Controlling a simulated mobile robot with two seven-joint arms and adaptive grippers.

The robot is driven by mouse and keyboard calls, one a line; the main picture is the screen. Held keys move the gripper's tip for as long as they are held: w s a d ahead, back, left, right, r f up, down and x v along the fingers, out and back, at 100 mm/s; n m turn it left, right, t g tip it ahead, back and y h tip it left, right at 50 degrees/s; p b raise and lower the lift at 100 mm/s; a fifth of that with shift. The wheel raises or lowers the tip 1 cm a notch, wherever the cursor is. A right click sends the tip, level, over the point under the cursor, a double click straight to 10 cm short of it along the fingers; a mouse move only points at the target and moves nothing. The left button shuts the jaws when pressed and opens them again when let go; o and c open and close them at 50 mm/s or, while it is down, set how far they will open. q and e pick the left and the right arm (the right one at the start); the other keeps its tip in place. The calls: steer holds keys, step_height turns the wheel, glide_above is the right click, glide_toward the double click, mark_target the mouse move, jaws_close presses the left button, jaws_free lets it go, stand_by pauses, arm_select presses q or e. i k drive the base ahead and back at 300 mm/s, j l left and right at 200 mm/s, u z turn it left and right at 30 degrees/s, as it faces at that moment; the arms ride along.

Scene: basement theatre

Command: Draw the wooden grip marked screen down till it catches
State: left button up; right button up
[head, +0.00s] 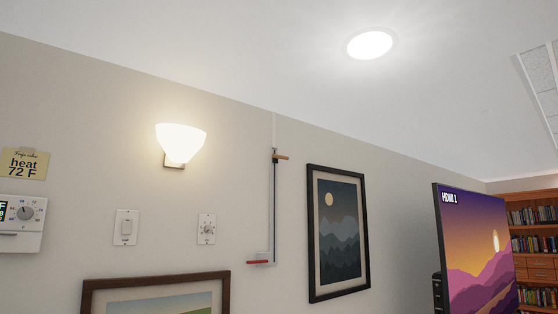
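A small tan, wood-coloured grip (281,157) sticks out to the right near the top of a thin dark vertical line or rod (274,205) on the wall. A blue bit shows just above the grip. I cannot read any marking on it from here. A red bar-like handle (258,262) sits at the bottom of the same vertical strip, pointing left. No screen that hangs from the grip can be made out. Neither of my grippers is in view.
A lit wall lamp (180,142), a switch (125,227) and a dial plate (206,229) are left of the strip. A framed mountain picture (338,233) hangs close on its right. A television (476,252) and bookshelves (534,240) stand farther right.

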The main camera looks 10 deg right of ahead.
mark_target(278, 158)
steer(key=u, duration=0.5)
steer(key=i+l+u, duration=0.15)
steer(key=l+u, duration=0.25)
steer(key=i+l+u, duration=0.1)
steer(key=l+u, duration=0.55)
steer(key=l, duration=0.75)
